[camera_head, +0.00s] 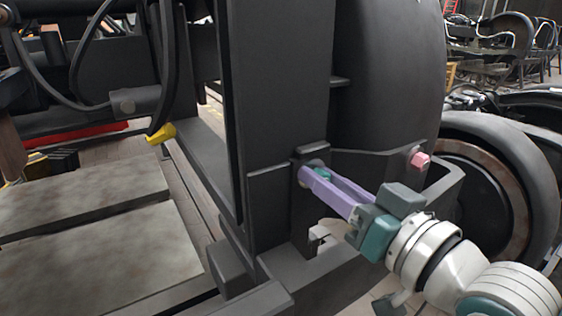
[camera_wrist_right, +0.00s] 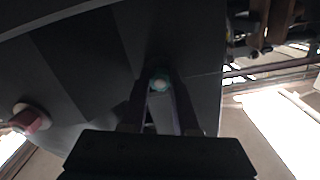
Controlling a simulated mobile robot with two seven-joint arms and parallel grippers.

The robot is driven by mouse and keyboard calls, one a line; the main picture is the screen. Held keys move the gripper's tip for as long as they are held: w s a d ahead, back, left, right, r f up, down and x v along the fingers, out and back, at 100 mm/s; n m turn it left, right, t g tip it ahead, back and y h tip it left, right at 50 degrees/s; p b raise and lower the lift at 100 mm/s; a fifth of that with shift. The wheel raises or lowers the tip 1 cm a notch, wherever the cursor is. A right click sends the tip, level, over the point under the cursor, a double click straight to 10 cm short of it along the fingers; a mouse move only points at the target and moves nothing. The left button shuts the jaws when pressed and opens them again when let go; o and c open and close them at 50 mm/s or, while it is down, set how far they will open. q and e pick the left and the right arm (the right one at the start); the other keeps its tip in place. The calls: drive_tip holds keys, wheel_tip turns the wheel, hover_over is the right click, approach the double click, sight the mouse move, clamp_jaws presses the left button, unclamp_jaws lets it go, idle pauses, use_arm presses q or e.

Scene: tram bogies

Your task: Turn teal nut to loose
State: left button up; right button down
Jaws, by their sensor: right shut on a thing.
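The teal nut (camera_head: 322,175) sits on the dark bogie frame in the head view, partly hidden by my fingers. It also shows in the right wrist view (camera_wrist_right: 159,82), between the fingertips. My right gripper (camera_head: 316,177) reaches in from the lower right with its long purple fingers and is shut on the teal nut. My left gripper is not in view.
A pink nut (camera_head: 420,160) sits on the frame to the right of my gripper. A yellow part (camera_head: 161,133) hangs at the left. A large wheel (camera_head: 500,180) stands at the right. Grey slabs (camera_head: 100,250) lie at the lower left.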

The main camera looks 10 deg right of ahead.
idle(0.4)
drive_tip(key=c, duration=0.7)
unclamp_jaws()
drive_tip(key=shift+o, duration=0.2)
drive_tip(key=p+v, duration=0.1)
drive_tip(key=v, duration=0.9)
drive_tip(key=shift+p, duration=0.4)
